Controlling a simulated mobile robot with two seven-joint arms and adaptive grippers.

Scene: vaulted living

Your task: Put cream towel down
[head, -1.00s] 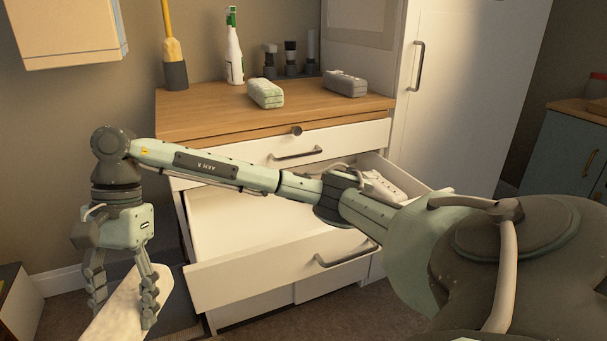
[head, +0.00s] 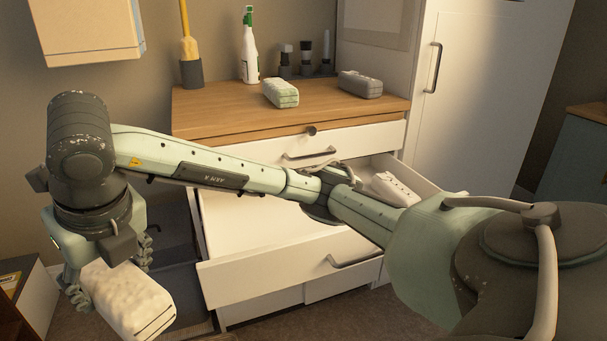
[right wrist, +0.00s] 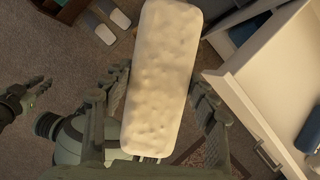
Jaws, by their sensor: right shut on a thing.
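The cream towel (head: 133,300) is a folded, textured block at the lower left of the head view. My right gripper (head: 109,274) is shut on it, with fingers on either side, and holds it in the air left of the open drawer. In the right wrist view the towel (right wrist: 162,75) stands lengthwise between the two fingers (right wrist: 160,105). A dark, jointed shape at the left edge of the right wrist view looks like my left gripper (right wrist: 22,98); its opening is unclear. The head view does not show it.
An open white drawer (head: 290,262) juts from the wooden-topped cabinet (head: 215,108). On top stand a pale green towel (head: 282,93), a grey towel (head: 360,84) and a spray bottle (head: 250,48). A low box (head: 35,295) is at far left.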

